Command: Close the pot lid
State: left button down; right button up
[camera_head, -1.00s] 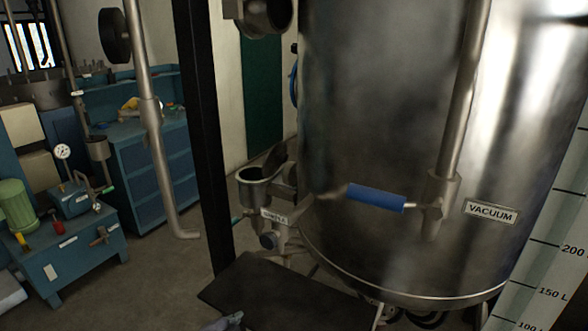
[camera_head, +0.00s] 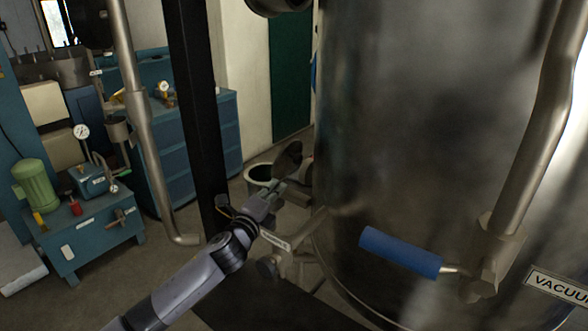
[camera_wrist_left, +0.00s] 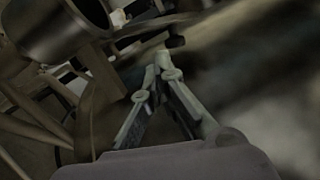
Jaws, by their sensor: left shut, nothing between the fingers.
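The pot (camera_head: 259,178) is a small metal cup on the side of the big steel vessel, with its mouth open. Its dark round lid (camera_head: 288,158) stands raised at the pot's right side. My left gripper (camera_head: 279,188) reaches in from below, in front of the pot and below the lid; its fingers are shut and empty. In the left wrist view the fingertips (camera_wrist_left: 164,66) meet, and a dark round opening, which looks like the pot (camera_wrist_left: 68,32), is at upper left. I cannot tell whether the fingers touch anything. My right gripper is not in view.
The large steel vessel (camera_head: 420,130) fills the right side. A blue-handled lever (camera_head: 400,251) sticks out from its front. A black post (camera_head: 196,110) stands left of the pot. A labelled valve (camera_head: 274,241) sits below it. Blue cabinets (camera_head: 190,145) are behind.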

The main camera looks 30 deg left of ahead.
aim_at(285, 170)
pick_arm(q)
jog(key=w+a+p, duration=0.1)
jog(key=w+p, duration=0.1)
jog(key=w, duration=0.5)
jog(key=shift+w+r, duration=0.4)
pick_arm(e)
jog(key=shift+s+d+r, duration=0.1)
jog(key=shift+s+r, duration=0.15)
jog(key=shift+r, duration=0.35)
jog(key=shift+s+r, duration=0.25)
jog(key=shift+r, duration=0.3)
pick_arm(q)
jog(key=shift+a, duration=0.1)
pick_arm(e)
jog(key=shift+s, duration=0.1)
pick_arm(q)
jog(key=shift+a+r, duration=0.35)
jog(key=shift+a, duration=0.1)
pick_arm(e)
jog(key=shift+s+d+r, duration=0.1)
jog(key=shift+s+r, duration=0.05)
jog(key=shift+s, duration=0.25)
pick_arm(q)
jog(key=shift+f, duration=0.1)
